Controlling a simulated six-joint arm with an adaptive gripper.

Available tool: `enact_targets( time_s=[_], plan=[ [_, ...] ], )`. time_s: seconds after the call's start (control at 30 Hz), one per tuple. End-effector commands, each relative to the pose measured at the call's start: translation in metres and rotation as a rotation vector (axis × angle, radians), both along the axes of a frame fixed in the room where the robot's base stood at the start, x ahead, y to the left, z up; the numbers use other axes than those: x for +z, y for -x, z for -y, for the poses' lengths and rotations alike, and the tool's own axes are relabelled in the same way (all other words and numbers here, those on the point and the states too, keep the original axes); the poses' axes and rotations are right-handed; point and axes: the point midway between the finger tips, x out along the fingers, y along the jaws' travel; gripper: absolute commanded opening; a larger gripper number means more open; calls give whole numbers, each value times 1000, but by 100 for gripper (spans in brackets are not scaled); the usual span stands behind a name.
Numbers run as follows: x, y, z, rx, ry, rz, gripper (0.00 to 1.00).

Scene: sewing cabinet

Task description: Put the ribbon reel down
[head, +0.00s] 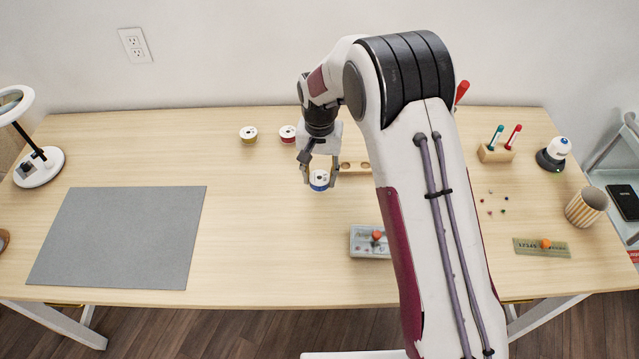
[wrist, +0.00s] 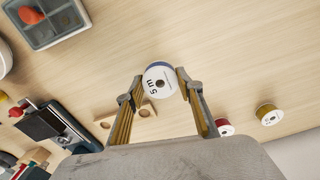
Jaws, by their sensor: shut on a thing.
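A ribbon reel (head: 319,180) with white faces and a blue band is between the fingers of my gripper (head: 320,178) in the head view. The wrist view shows the reel (wrist: 160,81) with its white face, centre hole and "5 m" marking. My gripper (wrist: 160,84) is shut on it, with a fingertip on each side. Bare table (head: 250,230) lies around and below the reel. I cannot tell whether the reel touches the table.
A yellow reel (head: 248,134) and a red reel (head: 288,133) stand behind to the left. A wooden holder (head: 355,168) with round recesses is just right of my gripper, partly hidden by my arm. A compartment box (head: 368,243) is in front; a grey mat (head: 120,238) lies left.

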Motion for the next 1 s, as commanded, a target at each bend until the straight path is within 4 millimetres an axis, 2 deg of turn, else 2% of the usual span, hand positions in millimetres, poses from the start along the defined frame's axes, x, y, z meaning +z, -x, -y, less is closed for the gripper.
enact_targets(
  time_s=[0.4,0.9,0.93,1.0],
  plan=[
    [-35,1,0,0,1,-2,20],
    [-40,0,0,0,1,-1,20],
    [-40,0,0,0,0,-1,41],
    [-40,0,0,0,0,-1,53]
  ],
)
